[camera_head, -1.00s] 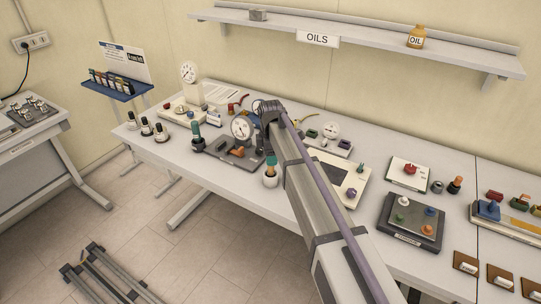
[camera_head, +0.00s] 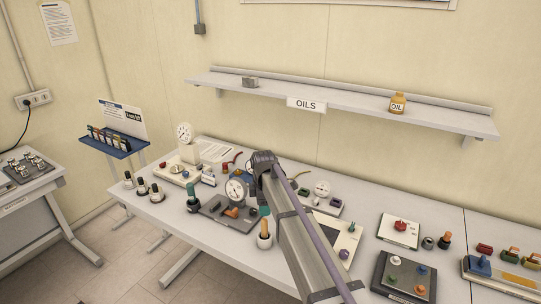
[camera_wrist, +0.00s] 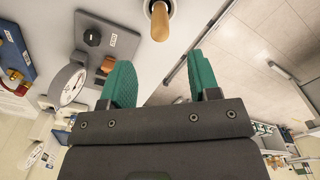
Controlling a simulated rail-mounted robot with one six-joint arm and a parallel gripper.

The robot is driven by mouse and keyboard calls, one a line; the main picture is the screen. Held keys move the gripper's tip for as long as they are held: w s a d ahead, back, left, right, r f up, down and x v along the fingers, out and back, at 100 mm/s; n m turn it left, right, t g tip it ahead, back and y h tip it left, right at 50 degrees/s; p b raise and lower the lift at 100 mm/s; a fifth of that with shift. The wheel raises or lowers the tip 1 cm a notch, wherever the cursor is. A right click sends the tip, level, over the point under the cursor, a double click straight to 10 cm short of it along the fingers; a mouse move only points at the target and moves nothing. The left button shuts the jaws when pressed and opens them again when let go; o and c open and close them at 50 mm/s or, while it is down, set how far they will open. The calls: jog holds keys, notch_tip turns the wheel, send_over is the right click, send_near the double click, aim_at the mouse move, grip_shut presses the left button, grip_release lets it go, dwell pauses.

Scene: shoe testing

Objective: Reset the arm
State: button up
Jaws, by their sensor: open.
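My gripper (camera_wrist: 159,62) shows in the wrist view with its two green fingers wide apart and nothing between them. Beyond the fingertips is an orange-handled tool (camera_wrist: 159,22) standing in a round white holder, clear of the fingers. In the head view, my arm reaches forward over the table, and a green fingertip shows just above the tool's orange handle (camera_head: 264,228). The rest of my gripper is hidden behind my arm there.
A grey plate with a dial gauge (camera_head: 235,190) stands left of my arm, with a green-handled tool (camera_head: 193,193) beside it. A dark tray of knobs (camera_head: 404,276) lies right. The oils shelf (camera_head: 345,109) is above the table.

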jog(key=shift+s+m, duration=0.15)
jog(key=shift+m, duration=0.85)
jog(key=s+d+f+m+b, duration=0.2)
jog(key=s+d+m, duration=0.7)
jog(key=s, duration=0.5)
jog(key=s+d+f+m+b, duration=0.3)
jog(key=s+d+m, duration=0.6)
jog(key=s+d, duration=0.3)
jog(key=s, duration=0.2)
jog(key=shift+s+d+f, duration=0.25)
jog(key=shift+s+d, duration=0.1)
jog(key=shift+s, duration=0.05)
